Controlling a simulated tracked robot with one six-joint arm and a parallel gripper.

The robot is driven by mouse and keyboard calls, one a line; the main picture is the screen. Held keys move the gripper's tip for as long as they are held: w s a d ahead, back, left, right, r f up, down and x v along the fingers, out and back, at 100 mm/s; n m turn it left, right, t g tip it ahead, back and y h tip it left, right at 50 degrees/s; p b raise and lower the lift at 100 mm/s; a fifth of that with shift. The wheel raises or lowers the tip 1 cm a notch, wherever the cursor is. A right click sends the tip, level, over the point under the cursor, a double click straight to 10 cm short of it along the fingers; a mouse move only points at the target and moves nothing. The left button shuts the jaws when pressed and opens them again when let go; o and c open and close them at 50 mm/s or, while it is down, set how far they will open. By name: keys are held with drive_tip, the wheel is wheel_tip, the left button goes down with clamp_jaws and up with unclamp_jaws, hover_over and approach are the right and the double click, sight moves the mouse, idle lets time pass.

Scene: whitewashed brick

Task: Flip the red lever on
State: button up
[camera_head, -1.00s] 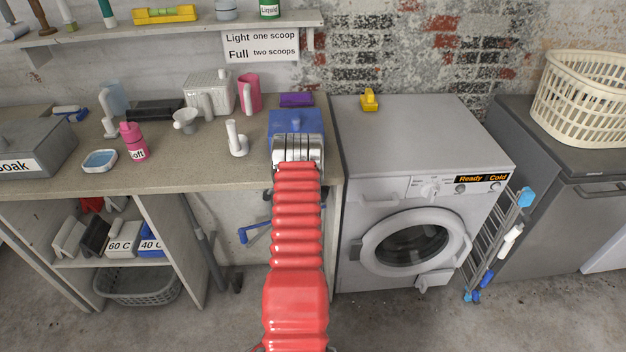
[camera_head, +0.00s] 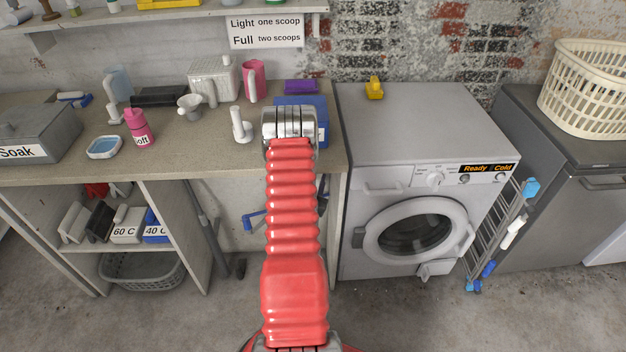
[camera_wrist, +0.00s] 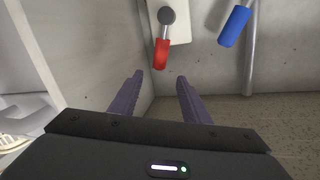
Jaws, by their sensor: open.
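The red lever (camera_wrist: 161,54) shows in the wrist view at the top, just left of centre. It hangs from a dark round pivot (camera_wrist: 166,16) on a pale plate (camera_wrist: 182,28), its red end pointing down and slightly left. My gripper (camera_wrist: 158,82) is open and empty, its two dark fingers pointing toward the lever. The lever's red end appears just beyond the fingertips, between their lines, and apart from them. In the head view my red arm reaches toward the bench; the gripper and the red lever are hidden behind it.
A blue handle (camera_wrist: 235,26) on a grey pipe (camera_wrist: 251,55) is right of the lever. A pale wall or panel stands close on the left of the wrist view. The washing machine (camera_head: 360,250) stands right of my arm, the bench (camera_head: 190,160) left.

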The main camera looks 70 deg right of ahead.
drive_tip(key=shift+a, duration=0.3)
drive_tip(key=shift+c, duration=0.5)
drive_tip(key=shift+w, duration=0.2)
drive_tip(key=shift+c, duration=0.8)
drive_tip(key=shift+n+t, duration=0.5)
drive_tip(key=w, duration=0.1)
drive_tip(key=w+r, duration=0.1)
drive_tip(key=w, duration=0.1)
drive_tip(key=w+a, duration=0.1)
drive_tip(key=w, duration=0.1)
drive_tip(key=shift+w+r, duration=0.25)
drive_tip(key=shift+r, duration=0.1)
drive_tip(key=c, duration=0.6)
drive_tip(key=shift+w+a+r+n+g, duration=0.1)
drive_tip(key=shift+w+r+n+g, duration=0.1)
drive_tip(key=shift+w+n, duration=0.3)
drive_tip(key=shift+w+r+n+g, duration=0.1)
drive_tip(key=shift+w+n+g, duration=0.15)
drive_tip(key=shift+n, duration=0.45)
clamp_jaws()
drive_tip(key=n+g, duration=0.1)
drive_tip(key=n, duration=0.3)
drive_tip(key=s+f+n+g, duration=0.1)
drive_tip(key=n, duration=0.3)
drive_tip(key=s+n+g, duration=0.1)
drive_tip(key=n+g, duration=0.1)
drive_tip(key=n, duration=0.2)
drive_tip(key=shift+f+y, duration=0.2)
drive_tip(key=shift+y, duration=0.2)
